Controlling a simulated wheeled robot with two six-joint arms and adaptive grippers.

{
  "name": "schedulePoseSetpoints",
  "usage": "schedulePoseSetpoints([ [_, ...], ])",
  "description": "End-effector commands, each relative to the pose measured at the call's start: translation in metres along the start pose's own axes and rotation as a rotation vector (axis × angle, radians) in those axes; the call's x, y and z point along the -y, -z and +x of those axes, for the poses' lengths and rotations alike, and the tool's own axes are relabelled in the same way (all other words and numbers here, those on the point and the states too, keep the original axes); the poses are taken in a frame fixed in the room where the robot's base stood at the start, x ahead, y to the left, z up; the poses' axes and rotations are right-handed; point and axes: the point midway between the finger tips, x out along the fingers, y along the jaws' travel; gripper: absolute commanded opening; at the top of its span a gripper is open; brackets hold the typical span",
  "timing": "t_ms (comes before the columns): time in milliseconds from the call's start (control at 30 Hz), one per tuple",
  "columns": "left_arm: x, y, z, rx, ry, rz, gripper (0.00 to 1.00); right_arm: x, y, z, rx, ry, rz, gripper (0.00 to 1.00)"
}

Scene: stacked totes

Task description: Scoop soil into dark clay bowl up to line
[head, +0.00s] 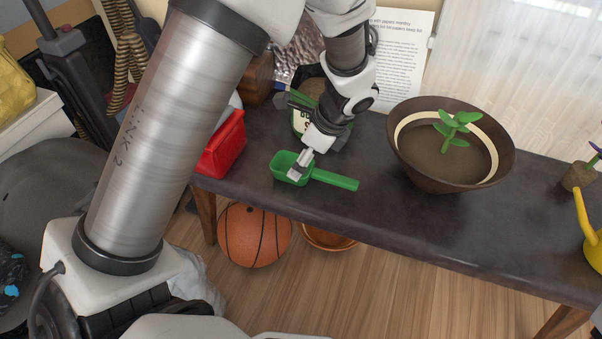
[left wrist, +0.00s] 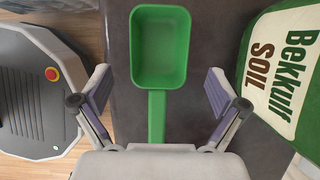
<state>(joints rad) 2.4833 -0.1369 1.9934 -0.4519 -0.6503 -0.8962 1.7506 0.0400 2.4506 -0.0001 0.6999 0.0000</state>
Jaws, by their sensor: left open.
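A green scoop (head: 286,168) lies on the dark bench with its handle pointing right; in the left wrist view it (left wrist: 160,45) looks empty. My left gripper (head: 302,162) is open over the scoop; its fingers (left wrist: 160,88) stand on either side of the handle without closing on it. The dark clay bowl (head: 408,160) stands to the right, with a pale band inside, soil and a small green plant (head: 453,130). The soil bag (head: 299,122) stands behind the gripper, partly hidden by it; its label shows in the left wrist view (left wrist: 285,75). My right gripper is out of view.
A red container (head: 224,145) stands left on the bench (head: 375,228). A yellow watering can (head: 588,235) and a small potted plant (head: 580,176) are at the right. A basketball (head: 254,235) lies below. The bench front between scoop and can is clear.

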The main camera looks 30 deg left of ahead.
Motion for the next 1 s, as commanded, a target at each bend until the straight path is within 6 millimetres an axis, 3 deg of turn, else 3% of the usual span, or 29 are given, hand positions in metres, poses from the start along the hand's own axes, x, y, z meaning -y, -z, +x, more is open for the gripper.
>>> schedulePoseSetpoints([
  [33,-0.001,0.005,0.019,-0.001,-0.002,0.001,0.97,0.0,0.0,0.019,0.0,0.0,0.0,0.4],
  [133,-0.002,0.005,0.035,-0.001,-0.003,0.0,0.97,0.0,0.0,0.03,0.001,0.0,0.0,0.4],
  [367,-0.001,0.002,0.035,0.0,-0.001,0.001,0.97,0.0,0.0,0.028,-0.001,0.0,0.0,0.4],
  [400,-0.001,0.002,0.035,0.0,-0.001,0.001,0.94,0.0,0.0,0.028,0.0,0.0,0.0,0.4],
  [533,-0.001,0.002,0.035,0.0,-0.001,0.001,0.47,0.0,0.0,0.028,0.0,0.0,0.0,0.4],
  [600,-0.001,0.002,0.035,0.0,-0.001,0.001,0.3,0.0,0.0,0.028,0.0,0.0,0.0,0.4],
  [1000,-0.001,0.001,0.033,0.0,-0.002,0.001,0.3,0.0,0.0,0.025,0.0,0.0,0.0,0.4],
])
